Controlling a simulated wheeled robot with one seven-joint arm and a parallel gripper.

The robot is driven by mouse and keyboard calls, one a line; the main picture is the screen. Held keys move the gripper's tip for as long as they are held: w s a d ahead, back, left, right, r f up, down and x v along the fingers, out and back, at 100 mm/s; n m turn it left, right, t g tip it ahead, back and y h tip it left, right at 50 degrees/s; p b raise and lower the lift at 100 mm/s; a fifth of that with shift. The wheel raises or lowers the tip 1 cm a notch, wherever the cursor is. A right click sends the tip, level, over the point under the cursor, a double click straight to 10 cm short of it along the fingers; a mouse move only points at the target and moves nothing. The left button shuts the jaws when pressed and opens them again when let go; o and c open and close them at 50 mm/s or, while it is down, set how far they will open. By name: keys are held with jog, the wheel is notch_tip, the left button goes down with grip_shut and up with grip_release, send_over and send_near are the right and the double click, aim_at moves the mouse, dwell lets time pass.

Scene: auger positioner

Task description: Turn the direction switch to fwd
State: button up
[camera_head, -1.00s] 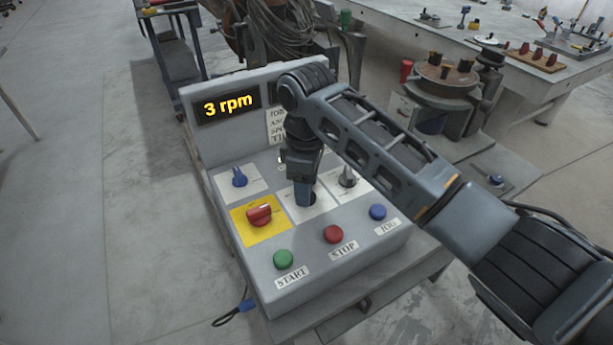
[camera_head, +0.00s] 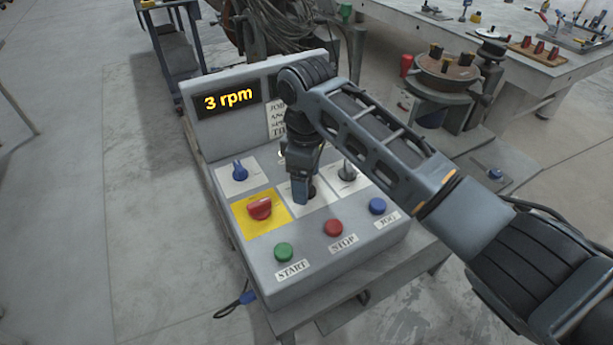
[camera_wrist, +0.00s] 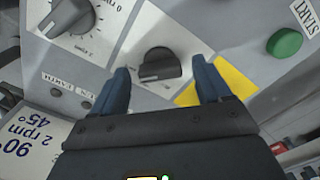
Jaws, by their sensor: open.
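A grey control panel (camera_head: 321,262) carries several knobs and buttons. My gripper (camera_head: 302,200) points down at the panel's middle plate, right of the yellow plate, and hides most of the knob there. In the wrist view this black rotary knob (camera_wrist: 160,66) sits on a white plate, ahead of and between the open fingers of my gripper (camera_wrist: 165,88). No grip on it shows. Its marks are too small to read, so I cannot tell from lettering whether it is the direction switch.
A red knob (camera_head: 260,208) on a yellow plate and a blue switch (camera_head: 239,172) stand to the left. A dial knob (camera_head: 347,171) is close on the right. Green (camera_head: 284,252), red (camera_head: 333,228) and blue (camera_head: 377,206) buttons line the front. The display (camera_head: 229,102) reads 3 rpm.

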jog(key=shift+r+b, duration=0.5)
jog(key=shift+r, duration=3.4)
